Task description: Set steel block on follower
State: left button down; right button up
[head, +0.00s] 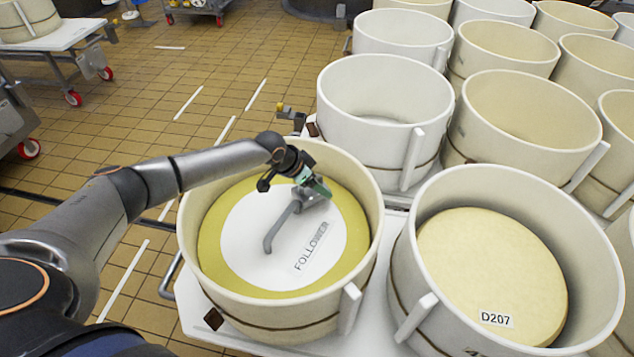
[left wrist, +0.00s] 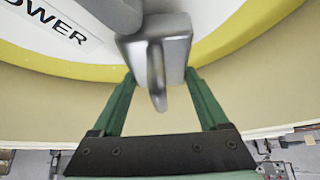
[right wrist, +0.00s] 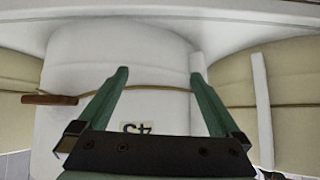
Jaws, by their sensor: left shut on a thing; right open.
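The follower (head: 245,227) is a white disc with a yellow rim, lying inside a cream round mould (head: 190,240). It also shows in the left wrist view (left wrist: 30,22). My left gripper (head: 318,187), with green fingers, is over the right part of the follower. In the left wrist view it is shut on a grey steel block (left wrist: 178,42) with a loop-like handle. A grey bent bar (head: 280,228) crosses the follower beside the block. I cannot tell whether the block touches the follower. My right gripper (right wrist: 157,80) is open and empty, facing a white mould (right wrist: 110,60).
A mould with a cream disc labelled D207 (head: 495,265) stands at the right. A white mould (head: 375,90) and several others crowd behind. The moulds stand on a white trolley top (head: 190,300). Tiled floor (head: 140,75) is open at the left.

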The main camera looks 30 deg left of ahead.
pick_arm(q)
jog(key=shift+w+r, duration=0.1)
jog(key=shift+r, duration=0.1)
jog(key=shift+c, duration=1)
grip_release()
jog(key=shift+o, duration=1)
jog(key=shift+s+f, duration=0.25)
jog(key=shift+f, duration=0.1)
jog(key=shift+s+a+r, duration=0.15)
jog(key=shift+a+r, duration=0.05)
jog(key=shift+r, duration=0.3)
jog(key=p+v, duration=0.1)
jog(key=v, duration=1)
jog(key=shift+r+p, duration=0.3)
jog(key=shift+r, duration=0.05)
jog(key=shift+s+a, duration=0.1)
